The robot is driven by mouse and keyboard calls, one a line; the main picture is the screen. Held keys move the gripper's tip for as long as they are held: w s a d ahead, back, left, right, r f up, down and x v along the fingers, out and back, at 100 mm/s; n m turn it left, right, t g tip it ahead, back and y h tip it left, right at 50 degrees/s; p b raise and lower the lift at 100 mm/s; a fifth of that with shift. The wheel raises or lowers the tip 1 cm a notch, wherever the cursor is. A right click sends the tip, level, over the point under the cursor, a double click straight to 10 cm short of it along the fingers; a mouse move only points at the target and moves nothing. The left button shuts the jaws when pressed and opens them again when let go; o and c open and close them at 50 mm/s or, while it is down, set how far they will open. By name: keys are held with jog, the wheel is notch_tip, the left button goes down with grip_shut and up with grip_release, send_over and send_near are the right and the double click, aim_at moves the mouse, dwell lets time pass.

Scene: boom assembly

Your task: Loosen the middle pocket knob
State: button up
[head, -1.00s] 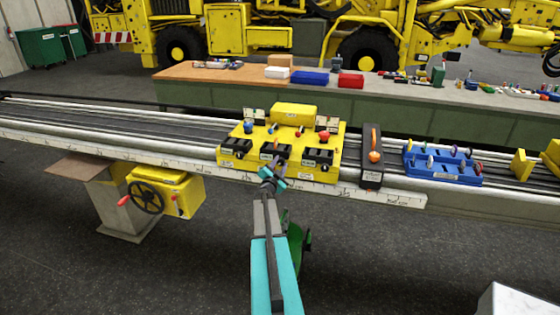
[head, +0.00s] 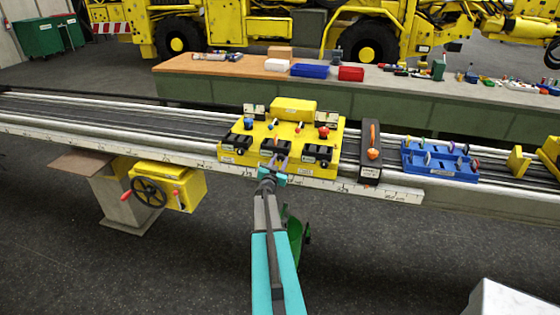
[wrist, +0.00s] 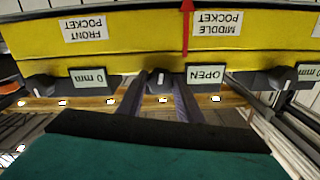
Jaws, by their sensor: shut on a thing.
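The yellow pocket fixture (head: 330,133) sits on the long rail, with a row of black pockets along its front. In the wrist view its face is upside down, with a MIDDLE POCKET label (wrist: 217,23) and a display reading OPEN (wrist: 206,75). The middle pocket knob (wrist: 158,85), dark with a pale mark, is between my two fingers. My gripper (head: 275,163) is shut on this knob at the fixture's front. It also shows in the wrist view (wrist: 160,92). In the head view my gripper hides the knob.
Neighbouring knobs (wrist: 40,86) and (wrist: 282,78) stand beside displays reading 0 mm. A dark block with an orange handle (head: 372,150) and a blue tray (head: 425,170) stand to the right on the rail. A yellow handwheel box (head: 185,190) hangs below left.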

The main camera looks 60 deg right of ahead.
jog(key=o, duration=1)
jog(key=shift+o, duration=0.2)
jog(key=shift+a, duration=0.2)
jog(key=b+v, duration=0.5)
jog(key=v, duration=0.8)
jog(key=shift+a, duration=0.2)
